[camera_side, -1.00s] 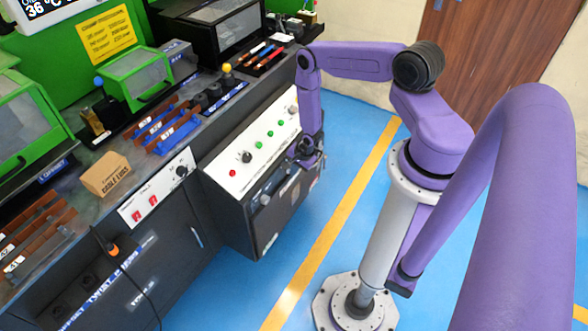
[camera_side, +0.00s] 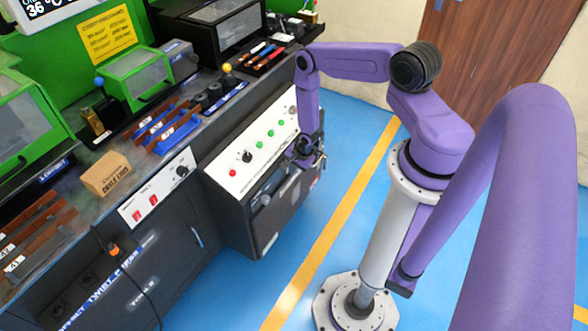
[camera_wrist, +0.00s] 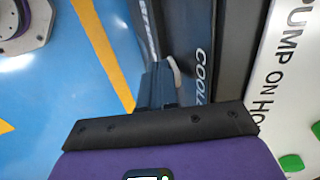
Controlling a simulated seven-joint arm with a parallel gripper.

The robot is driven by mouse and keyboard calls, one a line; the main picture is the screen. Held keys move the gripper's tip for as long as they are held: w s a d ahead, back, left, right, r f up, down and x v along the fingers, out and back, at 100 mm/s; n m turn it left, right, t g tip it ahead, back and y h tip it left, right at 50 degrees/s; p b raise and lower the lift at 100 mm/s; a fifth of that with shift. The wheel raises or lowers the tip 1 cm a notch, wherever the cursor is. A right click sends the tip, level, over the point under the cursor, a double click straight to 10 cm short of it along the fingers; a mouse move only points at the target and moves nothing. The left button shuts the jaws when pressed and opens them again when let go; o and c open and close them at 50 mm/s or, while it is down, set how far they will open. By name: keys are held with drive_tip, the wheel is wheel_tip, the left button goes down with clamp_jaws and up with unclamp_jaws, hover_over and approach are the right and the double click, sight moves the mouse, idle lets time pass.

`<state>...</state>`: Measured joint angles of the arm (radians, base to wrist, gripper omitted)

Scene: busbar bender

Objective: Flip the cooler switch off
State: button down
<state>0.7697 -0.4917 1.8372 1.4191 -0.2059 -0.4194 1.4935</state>
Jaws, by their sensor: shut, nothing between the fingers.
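My gripper (camera_side: 295,166) is at the front of the dark cabinet, just below the sloping white control panel, in the side view. In the wrist view its dark fingers (camera_wrist: 158,84) are shut and empty. A pale rounded piece (camera_wrist: 174,72), which looks like the cooler switch's lever, stands just right of the fingertips. I cannot tell whether they touch. White lettering starting "COOL" (camera_wrist: 202,72) is on the dark strip to its right. The switch's base is hidden by the fingers, and its on or off position cannot be made out.
The white control panel (camera_side: 238,172) carries a red button (camera_side: 233,173), a black knob (camera_side: 247,157) and several green buttons. A cardboard box (camera_side: 105,174) and copper-coloured bars lie on the bench to the left. Blue floor with a yellow line (camera_side: 330,236) is clear beside the cabinet.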

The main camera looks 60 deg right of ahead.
drive_tip(key=shift+r, duration=0.15)
drive_tip(key=shift+r, duration=0.6)
drive_tip(key=s+r, duration=0.7)
drive_tip(key=s, duration=0.3)
drive_tip(key=shift+r, duration=0.3)
